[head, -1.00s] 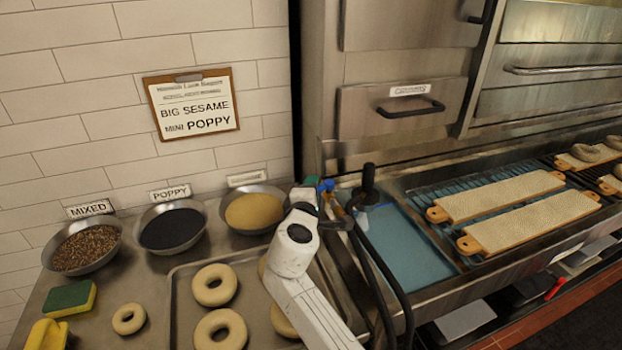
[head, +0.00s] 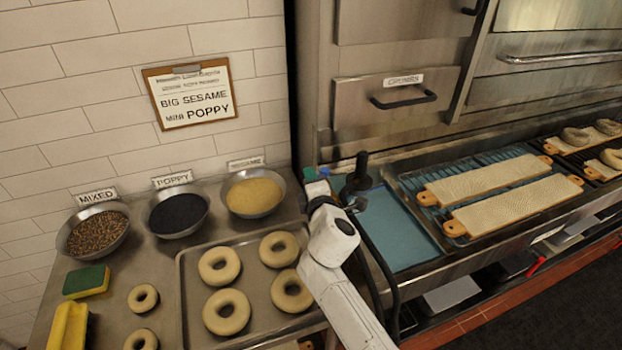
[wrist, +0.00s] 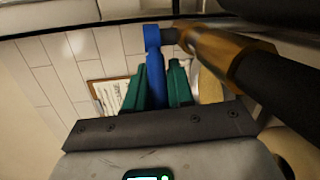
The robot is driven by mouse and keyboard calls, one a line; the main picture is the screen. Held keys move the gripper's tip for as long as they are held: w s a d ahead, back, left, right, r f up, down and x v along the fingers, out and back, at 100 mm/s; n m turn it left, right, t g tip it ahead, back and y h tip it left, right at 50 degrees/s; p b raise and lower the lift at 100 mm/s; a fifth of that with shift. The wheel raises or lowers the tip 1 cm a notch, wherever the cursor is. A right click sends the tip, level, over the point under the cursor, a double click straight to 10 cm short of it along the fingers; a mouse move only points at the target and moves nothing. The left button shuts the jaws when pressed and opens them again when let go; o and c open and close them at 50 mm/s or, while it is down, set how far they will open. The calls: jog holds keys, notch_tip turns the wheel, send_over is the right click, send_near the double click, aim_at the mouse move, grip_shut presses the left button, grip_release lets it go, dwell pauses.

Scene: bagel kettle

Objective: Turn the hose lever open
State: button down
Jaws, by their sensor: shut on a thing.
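The blue hose lever (wrist: 155,75) stands upright between the green fingertips of my gripper (wrist: 159,88) in the wrist view. My gripper is shut on it. Beside the lever, to the right, is a brass valve body (wrist: 220,50) with a black hose end (wrist: 275,85). In the head view my gripper (head: 318,173) is at the left end of the blue water basin, and only small blue and green patches show there. My white arm hides most of the valve in that view.
A black upright fitting (head: 360,170) and black hose (head: 378,270) stand close right of my arm. A tray of bagels (head: 250,250) and a sesame bowl (head: 254,192) lie left. The blue basin (head: 400,225) and bagel boards (head: 500,180) lie right.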

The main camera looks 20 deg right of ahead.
jog(key=shift+f, duration=0.1)
jog(key=c, duration=1.4)
grip_release()
jog(key=shift+o, duration=0.2)
jog(key=s+a+r, duration=0.1)
jog(key=s, duration=0.9)
jog(key=shift+s+a+r+p, duration=0.25)
jog(key=shift+s+p, duration=0.1)
jog(key=shift+p, duration=0.1)
jog(key=shift+c, duration=0.3)
